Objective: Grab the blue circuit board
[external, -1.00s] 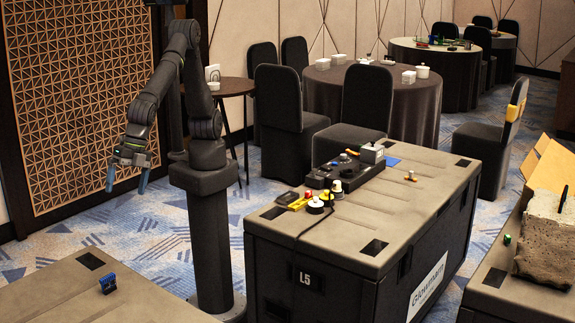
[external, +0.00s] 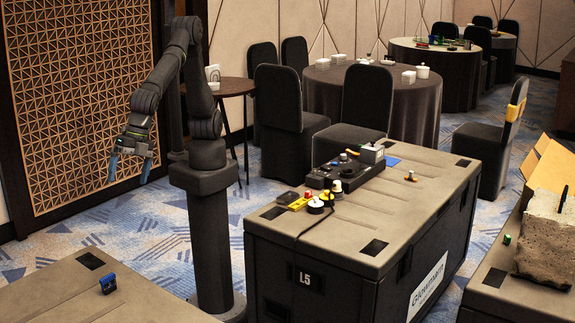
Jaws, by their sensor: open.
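My gripper (external: 129,171) hangs in the air at the left, fingers pointing down and spread apart with nothing between them. A small upright blue piece with dark parts (external: 108,283) stands on the case top at the lower left, below my gripper in the picture and clear of it. A flat blue piece (external: 392,161) lies on the middle case beside a grey box. Both are too small for me to tell for certain which is the circuit board.
A rough stone block (external: 545,240) sits on the right case. The lower-left case top (external: 60,300) is mostly bare.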

